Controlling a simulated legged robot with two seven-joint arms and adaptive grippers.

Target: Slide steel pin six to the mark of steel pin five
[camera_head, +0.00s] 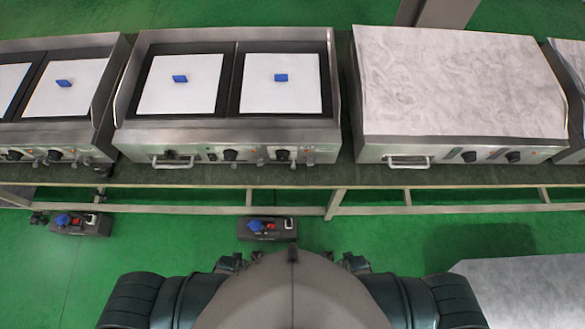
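Small steel-coloured fittings show along the front panels of the heating units, such as one beside a black knob (284,155) on the middle unit (230,132). They are too small to tell which is steel pin five or six, and no marks are readable. Small dark parts at the bottom seem to be my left gripper (229,263) and my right gripper (354,263). Both are low at my body, well apart from the units, mostly hidden by my own body. Their fingers cannot be made out.
The units stand on a long dark bench (300,176) with a pale lower rail. White sheets with blue pieces (281,77) lie on the middle unit. The right unit (455,90) has a flat grey top. A dark box (268,230) sits below the bench on open green floor.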

